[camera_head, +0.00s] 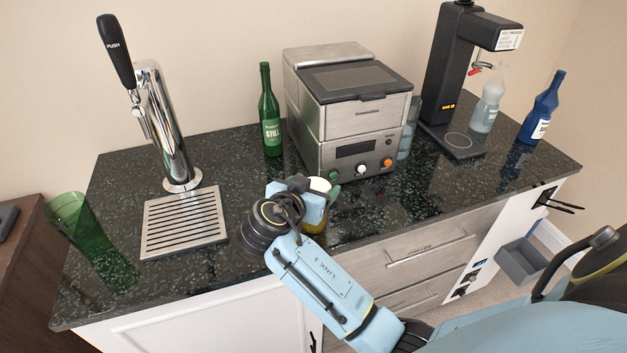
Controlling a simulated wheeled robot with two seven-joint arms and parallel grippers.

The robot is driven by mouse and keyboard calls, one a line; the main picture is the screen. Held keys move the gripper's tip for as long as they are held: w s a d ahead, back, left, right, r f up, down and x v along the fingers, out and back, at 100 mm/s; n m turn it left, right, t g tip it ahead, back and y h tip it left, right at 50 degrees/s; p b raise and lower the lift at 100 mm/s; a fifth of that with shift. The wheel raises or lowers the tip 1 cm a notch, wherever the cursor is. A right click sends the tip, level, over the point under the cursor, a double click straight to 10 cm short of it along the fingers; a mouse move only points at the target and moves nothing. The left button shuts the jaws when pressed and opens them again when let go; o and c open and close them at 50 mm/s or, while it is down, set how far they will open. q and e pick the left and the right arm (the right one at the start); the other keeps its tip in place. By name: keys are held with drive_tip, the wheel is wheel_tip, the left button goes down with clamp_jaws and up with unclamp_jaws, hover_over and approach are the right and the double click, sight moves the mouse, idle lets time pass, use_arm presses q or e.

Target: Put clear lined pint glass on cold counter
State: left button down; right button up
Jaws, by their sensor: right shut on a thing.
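A dark speckled stone counter (255,178) fills the middle of the camera_head view. My right gripper (306,203), on a light blue arm from the lower right, is over its front part. It is shut on a cup-like vessel (318,186) with a pale upper part, a bit of green and an amber lower part. My wrist hides most of this vessel and the fingertips. I cannot tell whether it is the clear lined pint glass, or whether it touches the counter. A clear, bluish glass (408,132) stands just right of the steel machine, partly hidden. My left gripper is not in view.
A chrome tap (168,130) with a drip tray (185,222) is at left, beside a green glass (80,222). A green bottle (270,115) and the steel machine (345,110) stand behind. A black dispenser (448,75), clear bottle (488,108) and blue bottle (540,112) are at right.

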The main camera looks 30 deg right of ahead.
drive_tip(key=o, duration=2)
drive_tip(key=shift+f, duration=0.1)
drive_tip(key=shift+o, duration=0.2)
drive_tip(key=shift+a+r, duration=0.15)
drive_tip(key=shift+r, duration=0.1)
drive_tip(key=v, duration=1.1)
drive_tip(key=shift+s+a+b, duration=0.2)
drive_tip(key=shift+a+b, duration=0.15)
drive_tip(key=shift+b, duration=0.05)
